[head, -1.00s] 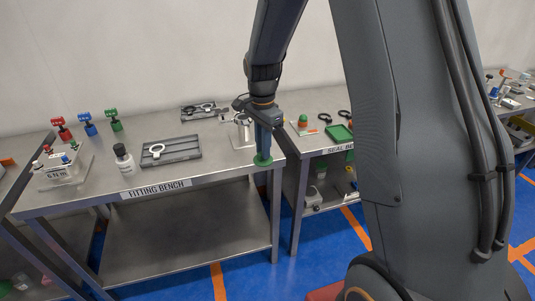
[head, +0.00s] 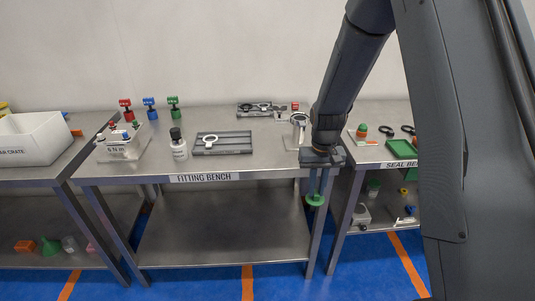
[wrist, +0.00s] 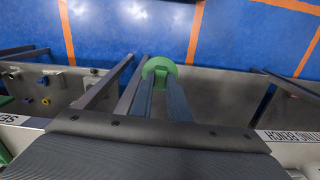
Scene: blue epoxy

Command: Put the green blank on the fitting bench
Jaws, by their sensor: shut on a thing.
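The green blank (head: 315,200) is a round green disc held at the tips of my gripper (head: 318,188). In the head view it hangs in front of the right end of the fitting bench (head: 262,160), below the level of its top. The wrist view shows the green blank (wrist: 159,68) between the two fingertips (wrist: 160,82), with blue floor beyond it. The fingers hide part of it. The fitting bench is a steel table with a lower shelf and a name label (head: 204,178) on its front edge.
A metal cup (head: 298,126) is near the right end. The front middle of the top is clear. The seal bench (head: 370,160) adjoins right.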

